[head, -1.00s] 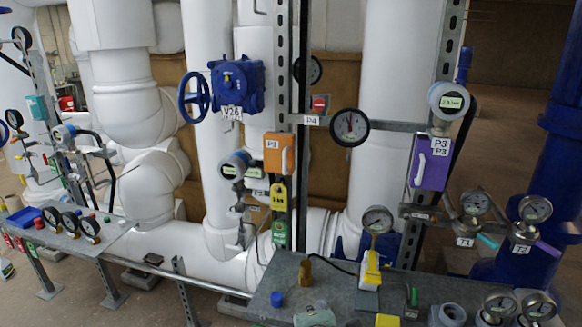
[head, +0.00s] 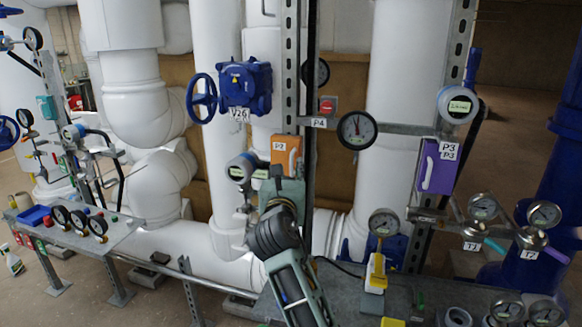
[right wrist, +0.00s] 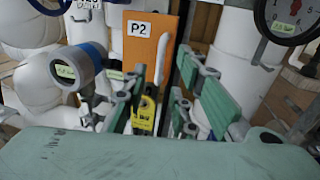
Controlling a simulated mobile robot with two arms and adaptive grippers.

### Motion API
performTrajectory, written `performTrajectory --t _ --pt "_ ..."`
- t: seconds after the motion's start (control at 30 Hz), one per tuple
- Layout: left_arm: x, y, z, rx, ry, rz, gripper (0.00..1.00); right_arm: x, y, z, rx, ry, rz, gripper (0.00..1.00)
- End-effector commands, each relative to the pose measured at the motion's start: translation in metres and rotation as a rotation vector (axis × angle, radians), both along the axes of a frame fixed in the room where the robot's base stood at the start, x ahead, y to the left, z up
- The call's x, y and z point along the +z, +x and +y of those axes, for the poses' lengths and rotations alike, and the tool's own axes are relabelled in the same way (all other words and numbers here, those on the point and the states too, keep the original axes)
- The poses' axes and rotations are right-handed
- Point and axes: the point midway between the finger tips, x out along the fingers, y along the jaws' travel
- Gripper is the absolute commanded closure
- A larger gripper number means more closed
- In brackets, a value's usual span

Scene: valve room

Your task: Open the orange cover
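The orange cover (head: 286,146), labelled P2, hangs upright on the metal post in the middle of the head view and looks shut. In the right wrist view the orange cover (right wrist: 149,48) shows its pale vertical handle (right wrist: 146,112) at its lower right. My right gripper (head: 282,188) is just below the cover in the head view, hiding its lower part. In the wrist view the green fingers of my right gripper (right wrist: 166,80) are apart, with nothing held between them. My left gripper is not in view.
A blue-and-grey transmitter (head: 240,168) sits close left of the cover. A round gauge (head: 357,129) and a purple cover (head: 440,166) are to the right. A grey bench (head: 345,300) spans the front.

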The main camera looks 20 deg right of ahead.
Motion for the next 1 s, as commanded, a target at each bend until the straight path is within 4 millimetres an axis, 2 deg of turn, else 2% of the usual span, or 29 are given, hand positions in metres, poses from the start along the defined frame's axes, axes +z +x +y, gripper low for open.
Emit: performTrajectory --t 0.1,0.3,0.63,0.93,1.0 --pt "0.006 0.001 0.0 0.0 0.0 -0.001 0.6 0.002 0.019 -0.008 0.0 0.0 0.002 0.74" --pt "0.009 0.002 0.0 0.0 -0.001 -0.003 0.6 0.0 0.037 -0.016 0.001 0.002 0.001 0.74" --pt "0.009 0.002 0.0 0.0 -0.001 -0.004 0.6 -0.001 0.041 -0.018 0.001 0.004 0.001 0.74" --pt "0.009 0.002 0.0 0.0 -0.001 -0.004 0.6 -0.001 0.041 -0.017 0.002 0.004 0.001 0.99" --pt "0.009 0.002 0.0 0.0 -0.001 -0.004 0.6 -0.001 0.041 -0.017 0.002 0.004 0.001 1.0"
